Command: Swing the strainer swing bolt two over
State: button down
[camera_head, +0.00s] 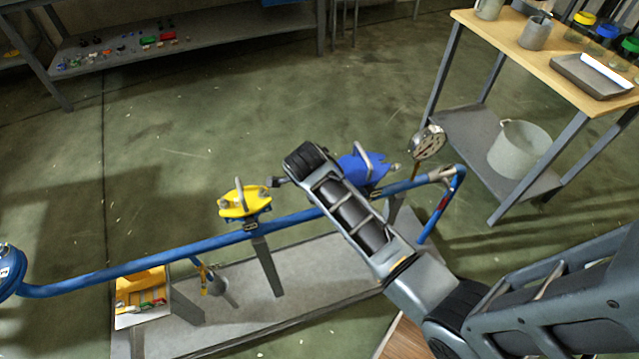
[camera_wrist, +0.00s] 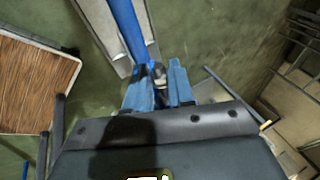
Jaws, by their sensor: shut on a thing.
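A blue-covered strainer (camera_head: 362,168) with an arched handle sits on the blue pipe (camera_head: 150,262), partly hidden behind my arm. A swing bolt end (camera_head: 394,168) shows at its right side. A yellow-covered strainer (camera_head: 245,203) stands on the same pipe to the left. In the wrist view, my gripper (camera_wrist: 159,82) has its two blue fingers around a small dark metal piece (camera_wrist: 157,71), which looks like a swing bolt; which one is unclear. The blue pipe (camera_wrist: 124,28) runs up behind the fingers. In the head view my wrist covers the gripper.
A wood-topped bench (camera_head: 520,40) with a bucket (camera_head: 518,148) below stands at upper right. The floor behind the pipe is clear.

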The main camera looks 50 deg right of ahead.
jog(key=shift+f+g+h, duration=0.25)
jog(key=shift+g+h, duration=0.05)
dwell(0.4)
jog(key=c, duration=1.2)
grip_release()
jog(key=shift+a+r, duration=0.1)
jog(key=v, duration=0.7)
jog(key=shift+s+a+r+b, duration=0.1)
jog(key=shift+a+r+b, duration=0.05)
jog(key=shift+r+b, duration=0.15)
jog(key=shift+f, duration=0.1)
